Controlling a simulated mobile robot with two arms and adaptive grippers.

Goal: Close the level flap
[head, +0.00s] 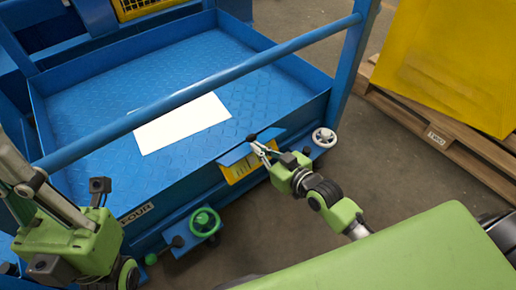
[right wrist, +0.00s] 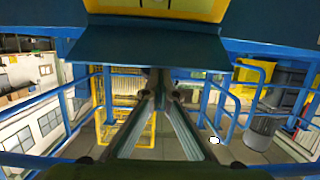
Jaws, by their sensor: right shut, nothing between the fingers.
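The level flap (head: 238,153) is a blue plate on the front side of the blue platform. It sticks out at a slant above a yellow panel (head: 240,171), which shows beneath it. A dark round knob (head: 251,137) sits near its upper edge. My right gripper (head: 262,148) is shut and empty at the flap's right end; I cannot tell whether it touches. In the right wrist view the flap (right wrist: 150,47) spans the picture just beyond the shut fingertips (right wrist: 157,76). My left gripper (head: 24,178) is at the left edge; its fingers are unclear.
A blue rail (head: 200,88) crosses above the platform. A white sheet (head: 182,122) lies on the platform floor. A green handwheel (head: 205,222) is lower left of the flap, a white wheel (head: 324,138) to its right. A wooden pallet (head: 440,140) with a yellow load stands at right.

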